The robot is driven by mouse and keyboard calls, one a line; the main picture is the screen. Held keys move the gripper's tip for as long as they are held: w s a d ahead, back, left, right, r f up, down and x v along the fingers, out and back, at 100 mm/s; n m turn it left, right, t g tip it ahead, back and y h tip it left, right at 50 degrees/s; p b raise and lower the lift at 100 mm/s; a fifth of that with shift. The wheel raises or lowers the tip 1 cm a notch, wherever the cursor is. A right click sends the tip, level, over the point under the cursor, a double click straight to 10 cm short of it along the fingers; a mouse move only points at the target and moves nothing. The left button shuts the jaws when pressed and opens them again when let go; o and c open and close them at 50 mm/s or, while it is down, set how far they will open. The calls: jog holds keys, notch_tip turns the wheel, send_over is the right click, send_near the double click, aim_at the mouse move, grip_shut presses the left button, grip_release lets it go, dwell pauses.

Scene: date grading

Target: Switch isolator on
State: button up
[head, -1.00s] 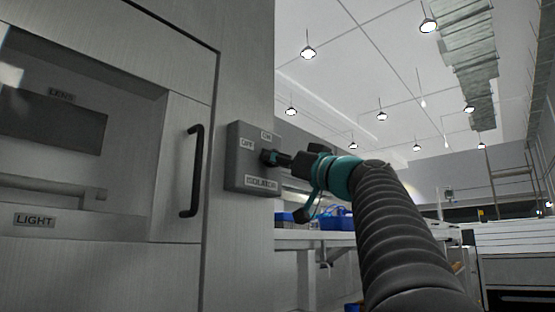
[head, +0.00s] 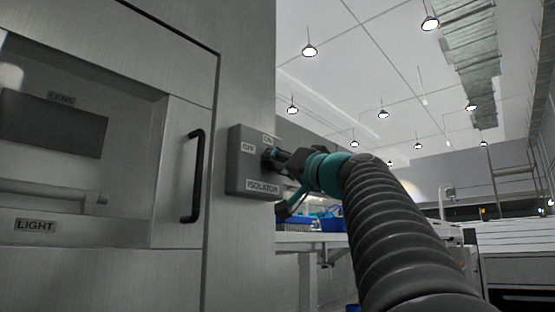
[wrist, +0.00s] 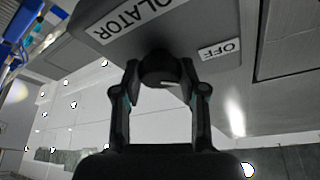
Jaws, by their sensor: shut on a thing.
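The grey isolator box (head: 236,181) is mounted on the metal cabinet's right side, with ON, OFF and ISOLATOR labels. In the wrist view the isolator box (wrist: 90,52) fills the top, with its OFF label to the right of the knob. The dark round knob (wrist: 160,66) stands out from its face; a short pale mark shows on it. My gripper (wrist: 160,72) is shut on the knob, one finger on each side. In the head view my gripper (head: 274,158) covers most of the knob, so its setting is hard to tell. The ON label is hidden in the wrist view.
A cabinet door with a black handle (head: 194,176) is left of the box, beside a recessed window and a LIGHT label (head: 35,226). A bench (head: 312,238) with blue bins (head: 334,223) stands behind my arm on the right.

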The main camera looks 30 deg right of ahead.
jog(key=shift+a+r+m+g+h+p, duration=0.1)
jog(key=shift+m+g+h+p, duration=0.5)
jog(key=shift+m, duration=1.15)
jog(key=shift+d+m+g+h+p, duration=0.15)
jog(key=shift+m+h+p, duration=0.5)
jog(key=shift+m+p, duration=0.9)
jog(key=shift+a+r+m+g+h+p, duration=0.15)
jog(key=shift+m+g+h+p, duration=0.4)
jog(key=shift+m, duration=1.45)
jog(key=shift+f, duration=0.1)
jog(key=o, duration=1.1)
jog(key=shift+o, duration=0.2)
